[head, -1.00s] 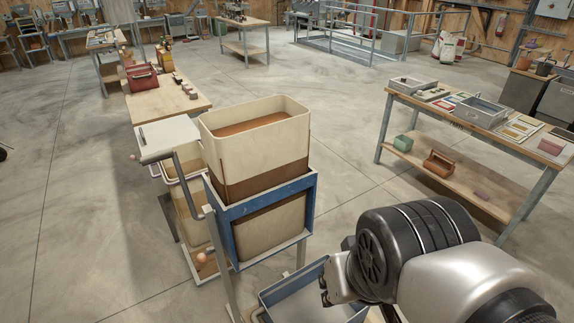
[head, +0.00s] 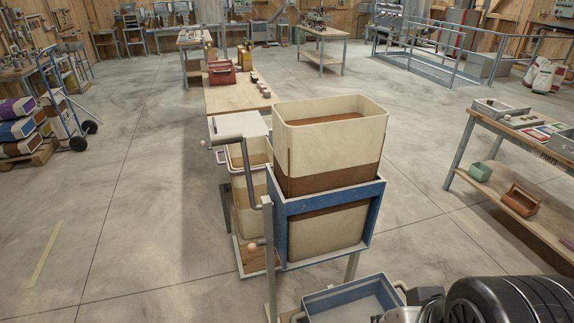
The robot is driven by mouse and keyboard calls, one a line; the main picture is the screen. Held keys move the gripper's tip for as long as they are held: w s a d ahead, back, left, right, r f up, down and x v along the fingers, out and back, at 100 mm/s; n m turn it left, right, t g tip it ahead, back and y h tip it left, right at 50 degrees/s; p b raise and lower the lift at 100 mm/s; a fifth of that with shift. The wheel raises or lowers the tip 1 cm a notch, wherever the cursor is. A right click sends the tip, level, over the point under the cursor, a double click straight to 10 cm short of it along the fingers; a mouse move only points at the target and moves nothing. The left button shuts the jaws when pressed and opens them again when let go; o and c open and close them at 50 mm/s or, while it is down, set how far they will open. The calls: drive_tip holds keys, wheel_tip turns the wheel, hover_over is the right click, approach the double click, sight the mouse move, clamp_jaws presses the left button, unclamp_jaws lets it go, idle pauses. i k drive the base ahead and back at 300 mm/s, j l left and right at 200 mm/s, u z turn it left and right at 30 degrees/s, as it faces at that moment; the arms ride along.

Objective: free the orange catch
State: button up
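I cannot make out an orange catch in this view. The feed mixer has a tall cream bin (head: 335,135) with brown contents, set in a blue frame (head: 325,200). A dark crank handle (head: 228,141) with a pale pinkish tip sticks out on its left side. A small pale orange ball-shaped knob (head: 252,246) shows low on the left, by the lower shelf. My arm is at the bottom right, right of the mixer and apart from it. Only a grey and black piece near its end (head: 402,315) shows at the bottom edge, and its fingers cannot be made out.
A blue-grey tray (head: 352,303) stands low in front of the mixer. A wooden table (head: 238,97) with a red toolbox (head: 221,72) is behind it. A workbench (head: 520,132) is at the right. Stacked bags (head: 17,130) and a blue hand truck (head: 65,110) are at the left.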

sight(252, 248)
drive_tip(key=i+j+u, duration=0.2)
drive_tip(key=j, duration=0.15)
drive_tip(key=j+u, duration=0.25)
drive_tip(key=j, duration=0.15)
drive_tip(key=i+j+u, duration=0.2)
drive_tip(key=i+j, duration=0.05)
drive_tip(key=j, duration=0.05)
